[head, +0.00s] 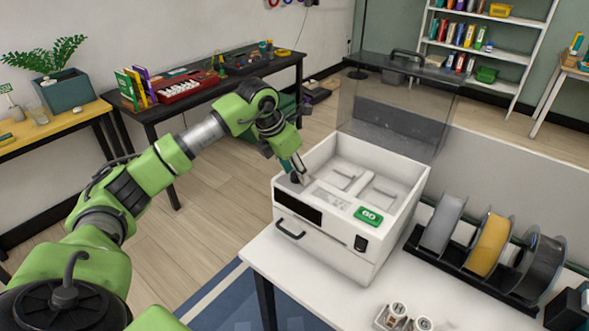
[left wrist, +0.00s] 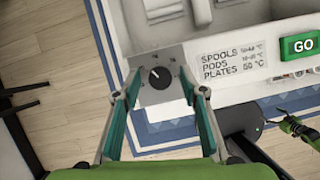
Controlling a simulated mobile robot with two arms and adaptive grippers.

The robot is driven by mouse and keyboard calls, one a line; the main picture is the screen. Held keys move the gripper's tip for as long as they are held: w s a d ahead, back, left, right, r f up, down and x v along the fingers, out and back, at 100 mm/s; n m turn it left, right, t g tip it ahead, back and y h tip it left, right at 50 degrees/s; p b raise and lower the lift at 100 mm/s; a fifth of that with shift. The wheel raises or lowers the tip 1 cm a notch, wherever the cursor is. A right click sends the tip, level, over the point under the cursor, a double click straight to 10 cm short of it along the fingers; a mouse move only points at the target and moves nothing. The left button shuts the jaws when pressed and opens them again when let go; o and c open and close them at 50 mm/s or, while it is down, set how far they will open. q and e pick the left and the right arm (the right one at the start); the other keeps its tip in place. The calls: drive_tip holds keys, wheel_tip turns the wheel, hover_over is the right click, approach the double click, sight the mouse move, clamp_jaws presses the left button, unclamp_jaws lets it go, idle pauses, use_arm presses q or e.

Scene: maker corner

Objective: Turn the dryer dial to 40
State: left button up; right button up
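The dryer (head: 330,245) is a white box on the white table, its clear lid (head: 395,105) raised. The dial (left wrist: 158,77) is a black knob on a grey plate at the dryer's left front corner. Its white mark points up and slightly left in the left wrist view; the small scale figures are too blurred to read. My left gripper (head: 301,176) is over that corner. In the left wrist view its fingers (left wrist: 159,82) are apart, one on each side of the dial, with visible gaps. A small green and black part at lower right looks like my right gripper (left wrist: 276,119).
A printed label (left wrist: 230,60) lists spools, pods and plates with temperatures. A green GO button (head: 368,216) is right of it. A rack with grey, yellow and black spools (head: 487,245) stands right of the dryer. Small white pieces (head: 398,311) lie near the front edge.

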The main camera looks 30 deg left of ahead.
use_arm(q)
drive_tip(key=c, duration=1.1)
